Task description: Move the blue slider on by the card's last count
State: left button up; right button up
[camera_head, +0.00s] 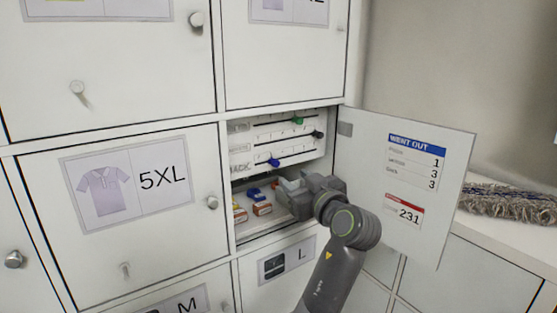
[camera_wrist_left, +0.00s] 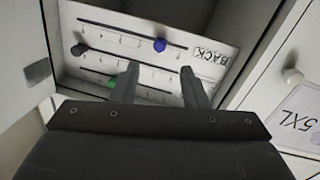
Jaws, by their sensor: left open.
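The blue slider (camera_head: 273,162) sits on the lowest rail of a white slider panel (camera_head: 240,150) inside an open locker, on the row labelled BACK. It also shows in the left wrist view (camera_wrist_left: 160,45), beyond the fingertips and between their lines. My left gripper (camera_head: 287,188) is open, inside the locker mouth, below and right of the blue slider and apart from it. In the wrist view its open fingers (camera_wrist_left: 158,78) point at the panel with nothing between them. The card (camera_head: 412,163) on the open door is headed WENT OUT and shows 1, 3, 3, the last being 3. My right gripper is out of view.
A green slider (camera_head: 298,121) and a black slider (camera_head: 318,134) are on the upper rails. Small boxes (camera_head: 262,208) and a blue item lie on the locker floor. The open door (camera_head: 440,200) stands right of my arm; a 5XL door (camera_head: 130,215) is on the left.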

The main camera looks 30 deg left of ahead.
aim_at(277, 165)
pick_arm(q)
jog(key=p+x, duration=0.3)
jog(key=x, duration=0.5)
jog(key=shift+w+a+r, duration=0.1)
jog(key=shift+w+a, duration=0.05)
jog(key=shift+a, duration=0.05)
jog(key=shift+w+a+p, duration=0.25)
jog(key=shift+a+p, duration=0.05)
jog(key=shift+a, duration=0.1)
grip_shut()
